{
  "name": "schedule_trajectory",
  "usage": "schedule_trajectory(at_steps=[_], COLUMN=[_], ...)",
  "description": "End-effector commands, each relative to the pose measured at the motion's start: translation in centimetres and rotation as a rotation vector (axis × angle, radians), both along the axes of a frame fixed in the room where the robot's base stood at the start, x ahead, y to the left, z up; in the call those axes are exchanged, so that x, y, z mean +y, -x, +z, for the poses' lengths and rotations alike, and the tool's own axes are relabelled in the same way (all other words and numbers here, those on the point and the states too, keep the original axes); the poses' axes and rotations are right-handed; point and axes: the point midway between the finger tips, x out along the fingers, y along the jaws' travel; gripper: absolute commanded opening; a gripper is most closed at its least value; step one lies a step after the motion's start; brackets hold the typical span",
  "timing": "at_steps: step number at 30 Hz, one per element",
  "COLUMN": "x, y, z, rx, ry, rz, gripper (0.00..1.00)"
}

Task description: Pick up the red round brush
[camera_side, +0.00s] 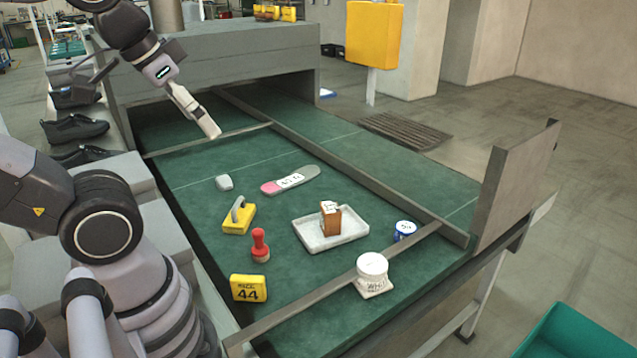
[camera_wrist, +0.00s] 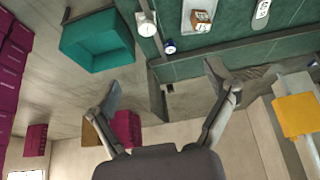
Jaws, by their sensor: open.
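The red round brush (camera_side: 260,246) stands upright on the green belt in the side view, its knob-like handle on top. It is left of the white tray (camera_side: 310,241) and below the yellow-based block with a grey handle (camera_side: 238,217). My gripper (camera_side: 216,134) is high over the far part of the belt, well away from the brush. In the wrist view my gripper (camera_wrist: 165,92) has its two fingers spread wide with nothing between them. The brush does not show in the wrist view.
A yellow "44" marker (camera_side: 249,288) stands near the brush. A brown box (camera_side: 331,218) sits in the tray. Metal rails (camera_side: 330,293) border the belt.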

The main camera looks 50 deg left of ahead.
Motion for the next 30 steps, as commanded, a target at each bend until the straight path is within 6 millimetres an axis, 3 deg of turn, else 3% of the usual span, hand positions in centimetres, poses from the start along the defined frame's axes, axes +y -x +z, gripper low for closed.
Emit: schedule_trajectory(at_steps=[1, 5, 17, 23, 30], x=[0.0, 0.0, 0.1, 0.7, 1.2], y=[0.0, 0.0, -0.6, -4.2, -9.8], z=[0.0, 0.0, -0.2, -1.9, -6.6], rx=[0.000, 0.000, 0.045, 0.297, 0.670], ry=[0.000, 0.000, -0.019, -0.134, -0.349], rz=[0.000, 0.000, -0.014, -0.097, -0.243], gripper=[0.75, 0.58, 0.57, 0.57, 0.57])
